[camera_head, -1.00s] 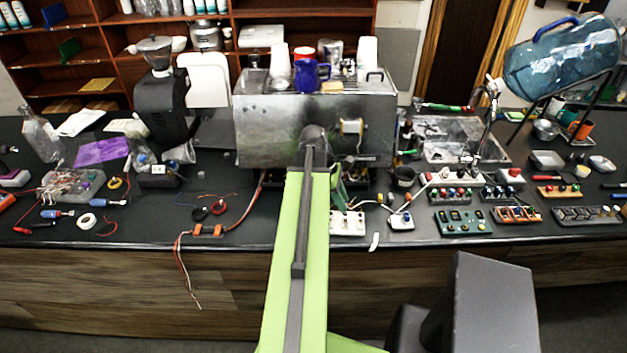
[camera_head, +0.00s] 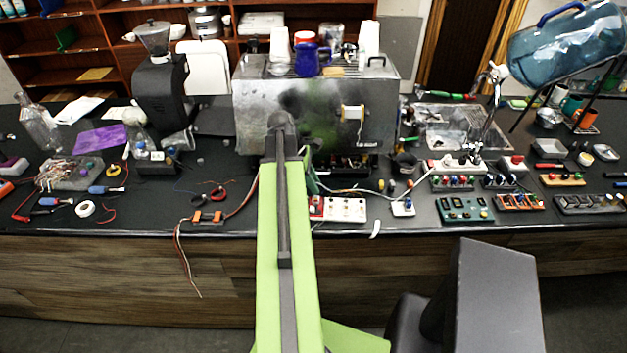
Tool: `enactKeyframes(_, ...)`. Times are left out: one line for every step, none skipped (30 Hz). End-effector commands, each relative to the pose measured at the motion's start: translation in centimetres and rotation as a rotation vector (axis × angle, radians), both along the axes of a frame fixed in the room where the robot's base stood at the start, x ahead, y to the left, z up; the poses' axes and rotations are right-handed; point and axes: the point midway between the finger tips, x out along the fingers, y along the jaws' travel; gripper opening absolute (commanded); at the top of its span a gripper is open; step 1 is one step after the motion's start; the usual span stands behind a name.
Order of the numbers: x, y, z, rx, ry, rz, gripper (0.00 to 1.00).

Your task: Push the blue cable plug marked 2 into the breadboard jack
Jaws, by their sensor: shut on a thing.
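My green arm (camera_head: 283,240) reaches over the counter edge toward the steel machine. My gripper is hidden behind the arm, so its jaws and what they hold do not show. A white board (camera_head: 345,209) with a few round spots, perhaps the jack board, lies just right of the arm, with a red part (camera_head: 316,207) at its left end. A pale cable (camera_head: 355,191) runs behind it to the right. No plug marked 2 can be made out.
The steel machine (camera_head: 250,110) stands close behind the arm. An orange connector (camera_head: 208,216) with wires hanging over the edge lies left. A wired board (camera_head: 70,172) and blue-handled tools (camera_head: 100,189) lie far left. Several switch boards (camera_head: 465,209) crowd the right. Bare counter shows front left.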

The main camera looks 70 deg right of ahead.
Motion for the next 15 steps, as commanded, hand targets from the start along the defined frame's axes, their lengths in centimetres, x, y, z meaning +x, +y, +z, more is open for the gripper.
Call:
enactKeyframes(0.0,0.0,-1.1,0.000,0.000,0.000,0.00)
enactKeyframes(0.0,0.0,-1.4,0.000,0.000,0.000,0.00)
enactKeyframes(0.0,0.0,-1.8,0.000,0.000,0.000,0.00)
enactKeyframes(0.0,0.0,-2.1,0.000,0.000,0.000,0.00)
enactKeyframes(0.0,0.0,-2.4,0.000,0.000,0.000,0.00)
enactKeyframes(0.0,0.0,-2.8,0.000,0.000,0.000,0.00)
enactKeyframes(0.0,0.0,-3.0,0.000,0.000,0.000,0.00)
enactKeyframes(0.0,0.0,-2.4,0.000,0.000,0.001,0.00)
enactKeyframes(0.0,0.0,-2.3,0.000,0.000,0.001,0.00)
enactKeyframes(0.0,0.0,-2.3,0.000,0.000,0.001,0.00)
enactKeyframes(0.0,0.0,-2.3,0.000,0.000,0.001,0.00)
enactKeyframes(0.0,0.0,-2.3,0.000,0.000,0.001,0.00)
enactKeyframes(0.0,0.0,-2.3,0.000,0.000,0.001,0.00)
enactKeyframes(0.0,0.0,-2.3,0.000,0.000,0.001,0.00)
enactKeyframes(0.0,0.0,-2.3,0.000,0.000,0.001,0.00)
